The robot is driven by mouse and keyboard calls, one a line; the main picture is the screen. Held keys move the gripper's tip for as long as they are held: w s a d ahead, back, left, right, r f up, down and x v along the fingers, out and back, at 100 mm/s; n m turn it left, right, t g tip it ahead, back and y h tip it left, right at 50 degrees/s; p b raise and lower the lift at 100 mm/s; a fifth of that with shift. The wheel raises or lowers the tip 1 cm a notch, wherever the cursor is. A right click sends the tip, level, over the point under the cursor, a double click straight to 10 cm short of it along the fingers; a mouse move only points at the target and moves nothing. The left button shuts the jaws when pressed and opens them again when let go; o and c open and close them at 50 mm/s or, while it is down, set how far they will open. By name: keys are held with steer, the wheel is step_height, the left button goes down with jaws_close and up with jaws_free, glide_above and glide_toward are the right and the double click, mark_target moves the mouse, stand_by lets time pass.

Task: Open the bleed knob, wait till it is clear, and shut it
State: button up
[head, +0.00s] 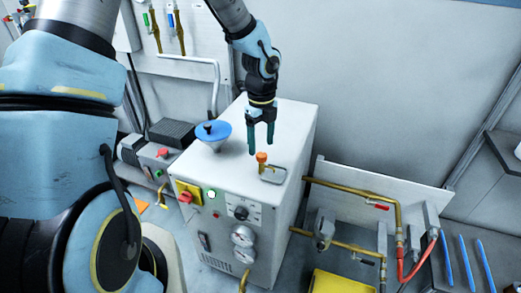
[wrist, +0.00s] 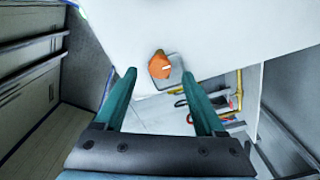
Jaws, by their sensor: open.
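The bleed knob looks to be the small orange knob (head: 262,157) on a brass stem on top of the white cabinet (head: 290,125), near its front right edge. It also shows in the wrist view (wrist: 161,66), beyond the fingertips, with a pale mark on its face. A small grey tray or plate (head: 273,174) lies beside its foot. My gripper (head: 261,146) is open and empty, pointing down just above and behind the knob. In the wrist view its two green fingers (wrist: 160,74) stand apart, not touching the knob. I cannot see any fluid.
A blue funnel-like lid (head: 213,131) stands on the cabinet top, left of my gripper. Brass pipes (head: 350,193) and a yellow bin (head: 340,282) are at right.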

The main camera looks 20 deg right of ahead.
mark_target(261, 154)
steer(key=shift+f, duration=1.75)
jaws_close()
